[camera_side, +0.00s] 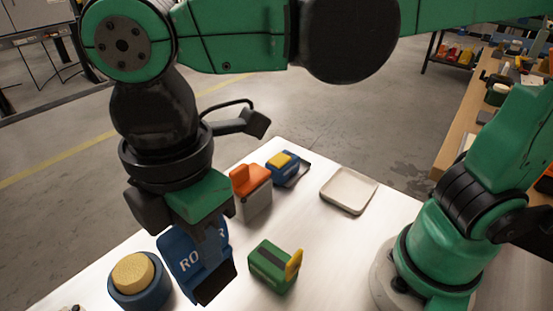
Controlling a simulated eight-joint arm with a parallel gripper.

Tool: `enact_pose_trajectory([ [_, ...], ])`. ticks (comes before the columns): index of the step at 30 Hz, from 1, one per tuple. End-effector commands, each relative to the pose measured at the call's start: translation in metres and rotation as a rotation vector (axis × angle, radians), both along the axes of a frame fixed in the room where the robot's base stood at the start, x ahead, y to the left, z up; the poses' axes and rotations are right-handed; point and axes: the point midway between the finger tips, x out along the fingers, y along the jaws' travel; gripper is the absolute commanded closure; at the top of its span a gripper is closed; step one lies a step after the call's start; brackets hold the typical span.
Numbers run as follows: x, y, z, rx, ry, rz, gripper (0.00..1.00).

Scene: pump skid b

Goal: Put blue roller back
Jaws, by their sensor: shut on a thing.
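My gripper (212,243) points down over the left part of the white table and is shut on a blue block (182,262) with white lettering that seems to read "ROLLER", partly covered by a finger. I take this block to be the blue roller. It is tilted in the picture, and a dark end (216,284) shows at its lower right. I cannot tell whether it touches the table.
A round blue holder with a yellow top (134,277) stands close left of the block. A green block (275,266) lies to its right. Behind are an orange-and-grey piece (252,190), a blue-and-yellow piece (284,167) and an empty pale tray (349,189).

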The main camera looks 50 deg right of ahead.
Motion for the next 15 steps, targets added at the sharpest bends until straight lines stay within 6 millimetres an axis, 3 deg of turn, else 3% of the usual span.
enact_pose_trajectory([
  [3, 0.0, 0.0, -0.028, 0.0, 0.0, -0.001, 1.0],
  [9, 0.0, 0.0, -0.067, 0.0, 0.0, -0.002, 1.0],
  [15, 0.0, 0.0, -0.082, 0.0, 0.0, -0.002, 1.0],
])
